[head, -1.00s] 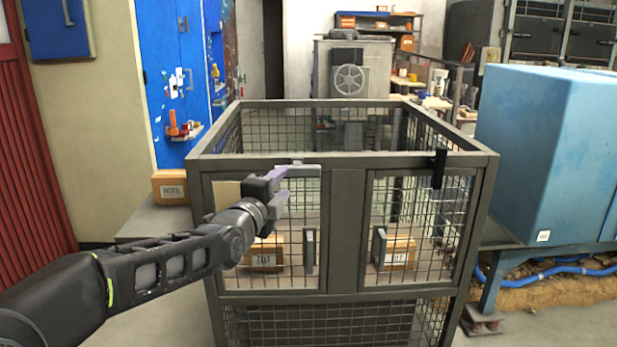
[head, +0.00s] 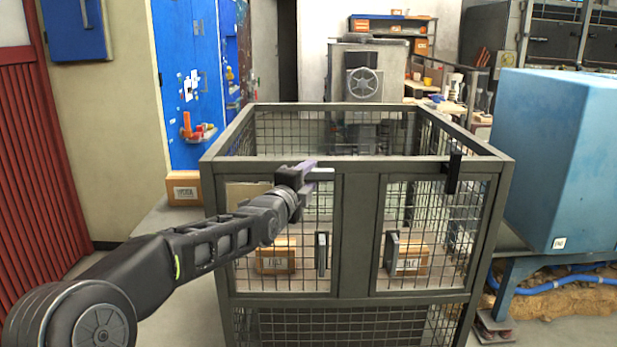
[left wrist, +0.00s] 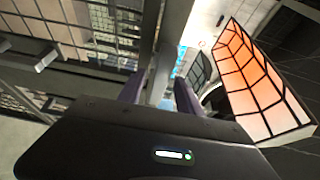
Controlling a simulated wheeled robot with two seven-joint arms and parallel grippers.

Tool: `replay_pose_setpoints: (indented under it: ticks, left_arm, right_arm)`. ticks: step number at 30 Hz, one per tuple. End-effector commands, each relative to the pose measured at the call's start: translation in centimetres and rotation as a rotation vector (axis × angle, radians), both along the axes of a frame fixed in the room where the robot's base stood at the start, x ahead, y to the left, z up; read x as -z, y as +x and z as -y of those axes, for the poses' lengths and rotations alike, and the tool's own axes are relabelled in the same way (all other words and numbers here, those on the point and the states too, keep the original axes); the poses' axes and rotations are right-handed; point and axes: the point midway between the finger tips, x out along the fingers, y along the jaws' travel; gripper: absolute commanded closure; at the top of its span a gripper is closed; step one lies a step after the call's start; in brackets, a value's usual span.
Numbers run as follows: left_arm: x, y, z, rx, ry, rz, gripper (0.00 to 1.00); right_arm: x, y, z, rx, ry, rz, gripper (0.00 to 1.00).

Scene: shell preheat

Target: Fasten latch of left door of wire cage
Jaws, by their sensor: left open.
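The wire cage (head: 358,240) stands in front of me with two closed-looking mesh doors. The left door (head: 280,287) has a vertical handle (head: 321,253) near its right side. A light grey bar (head: 323,174) at its top right corner looks like its latch, partly hidden by my gripper. My left gripper (head: 310,171) is at this corner, open, its purple-edged fingers around or beside the bar; I cannot tell whether they touch it. In the left wrist view, the fingers (left wrist: 160,88) are apart, with a grey post between or beyond them. My right gripper is not in view.
Cardboard boxes (head: 276,257) sit inside the cage. A large blue box (head: 560,160) stands close on the right. A red shutter (head: 35,180) is at the left.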

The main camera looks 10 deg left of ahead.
Motion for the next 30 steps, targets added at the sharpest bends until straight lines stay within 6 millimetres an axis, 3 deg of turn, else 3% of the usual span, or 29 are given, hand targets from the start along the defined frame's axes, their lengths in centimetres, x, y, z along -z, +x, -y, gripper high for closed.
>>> replay_pose_setpoints:
  ticks: [10,25,30]
  left_arm:
    - [-0.01,0.49,0.06,0.0,0.0,0.0,0.58]
    - [0.0,0.47,0.07,0.0,-0.001,0.0,0.99]
    - [0.02,0.46,0.08,0.0,-0.001,0.0,1.0]
  right_arm:
    - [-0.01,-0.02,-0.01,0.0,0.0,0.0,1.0]
    - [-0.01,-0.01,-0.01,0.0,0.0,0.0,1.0]
    - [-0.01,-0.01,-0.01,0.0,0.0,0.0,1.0]
